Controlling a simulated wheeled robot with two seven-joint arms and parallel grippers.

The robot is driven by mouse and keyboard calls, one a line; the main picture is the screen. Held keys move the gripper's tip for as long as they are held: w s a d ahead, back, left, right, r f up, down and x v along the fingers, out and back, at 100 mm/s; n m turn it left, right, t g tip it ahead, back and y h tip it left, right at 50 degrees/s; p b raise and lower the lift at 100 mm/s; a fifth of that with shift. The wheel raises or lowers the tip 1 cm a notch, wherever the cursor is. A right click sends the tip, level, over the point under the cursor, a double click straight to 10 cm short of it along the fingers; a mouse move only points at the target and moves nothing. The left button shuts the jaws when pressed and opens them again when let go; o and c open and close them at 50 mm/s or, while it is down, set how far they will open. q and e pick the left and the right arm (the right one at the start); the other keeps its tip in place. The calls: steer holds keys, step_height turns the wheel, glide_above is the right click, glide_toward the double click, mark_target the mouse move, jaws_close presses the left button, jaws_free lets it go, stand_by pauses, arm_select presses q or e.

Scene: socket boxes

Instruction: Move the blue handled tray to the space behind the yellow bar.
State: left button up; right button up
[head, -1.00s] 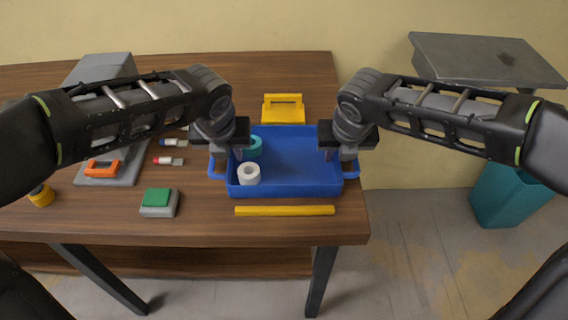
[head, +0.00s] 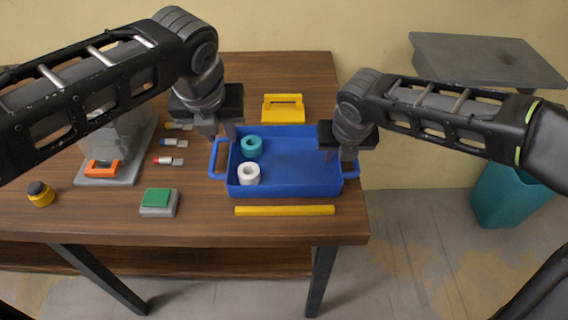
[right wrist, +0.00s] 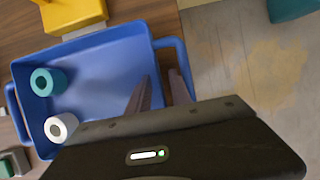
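The blue handled tray (head: 300,189) sits on the table, directly behind the yellow bar (head: 285,210). It holds a teal ring (head: 251,147) and a white ring (head: 248,174) on its left side. My left gripper (head: 219,131) is open and empty, above and behind the tray's left handle (head: 214,160). My right gripper (head: 338,155) is at the tray's right end. In the right wrist view its fingers (right wrist: 161,92) are apart, one on the tray's inner side, the other by the right handle (right wrist: 172,42). Contact there cannot be told.
A yellow handled block (head: 283,109) stands just behind the tray. A green-topped block (head: 158,202), a grey stand with an orange handle (head: 101,168), several small coloured plugs (head: 169,160) and a yellow-black knob (head: 40,193) are to the left. The table's right edge is close to the tray.

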steer(key=shift+r, duration=0.1)
steer(key=v, duration=1.1)
steer(key=shift+s+r, duration=0.25)
steer(key=shift+r, duration=0.1)
